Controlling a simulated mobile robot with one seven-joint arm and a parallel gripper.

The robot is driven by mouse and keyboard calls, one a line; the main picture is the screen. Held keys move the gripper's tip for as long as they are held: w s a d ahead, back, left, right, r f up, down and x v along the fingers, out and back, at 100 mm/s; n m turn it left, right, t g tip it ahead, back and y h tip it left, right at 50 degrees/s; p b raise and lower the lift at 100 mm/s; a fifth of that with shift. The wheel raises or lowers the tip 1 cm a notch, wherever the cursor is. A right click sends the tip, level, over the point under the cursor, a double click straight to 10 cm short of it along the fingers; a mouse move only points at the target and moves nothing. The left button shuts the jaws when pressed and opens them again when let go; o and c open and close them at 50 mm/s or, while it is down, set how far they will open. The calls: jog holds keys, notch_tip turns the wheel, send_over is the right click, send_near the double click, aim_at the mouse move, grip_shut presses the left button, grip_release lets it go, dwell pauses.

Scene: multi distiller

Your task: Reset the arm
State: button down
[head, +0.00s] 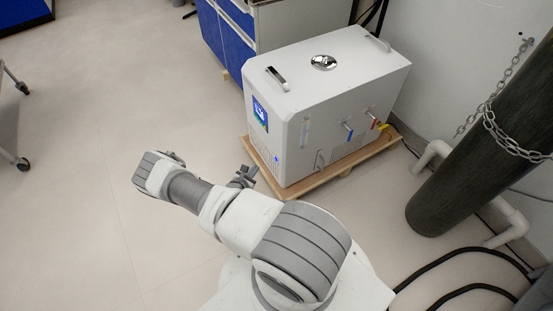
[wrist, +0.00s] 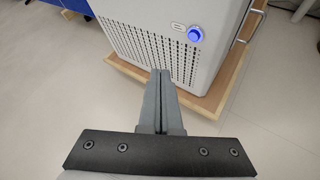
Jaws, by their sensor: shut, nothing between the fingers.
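My arm reaches out from the bottom of the head view and bends at the elbow. My gripper (head: 246,172) is small and partly visible there, beside the front left corner of a white box-shaped machine. In the wrist view my gripper (wrist: 160,75) is shut, with its two grey fingers together and nothing between them. The fingers point at the lower vented front of the white machine (head: 320,90). I cannot tell the exact gap between fingertips and machine.
The machine stands on a wooden base (head: 312,184). Behind it is a blue and white cabinet (head: 228,45). At the right a dark cylinder (head: 460,155) with a chain leans in view near white pipes and black hoses (head: 460,255).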

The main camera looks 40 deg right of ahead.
dwell(0.6)
jog(key=w+a+r+m+g, duration=0.25)
jog(key=r+m, duration=0.35)
jog(key=r, duration=1)
jog(key=w+a+r+m+g, duration=0.25)
jog(key=r+m, duration=0.35)
jog(key=r, duration=1.1)
jog(key=s+a+r+m+t+y, duration=0.1)
jog(key=s+a+r+m+y, duration=0.15)
jog(key=s+a+r, duration=0.4)
jog(key=s+a+r+m+t+y, duration=0.1)
jog(key=s+a+r+m+y, duration=0.2)
jog(key=r, duration=0.7)
jog(key=s+a+r+m+t+y, duration=0.1)
jog(key=s+a+r+m+y, duration=0.15)
jog(key=s+r, duration=0.5)
jog(key=s+a+r+t+y, duration=0.3)
jog(key=s+a+r, duration=0.2)
jog(key=s+a, duration=0.2)
notch_tip(320, 180, up, 23)
jog(key=p, duration=2.3)
jog(key=shift+s+p, duration=0.2)
jog(key=shift+p, duration=0.15)
jog(key=shift+d, duration=0.25)
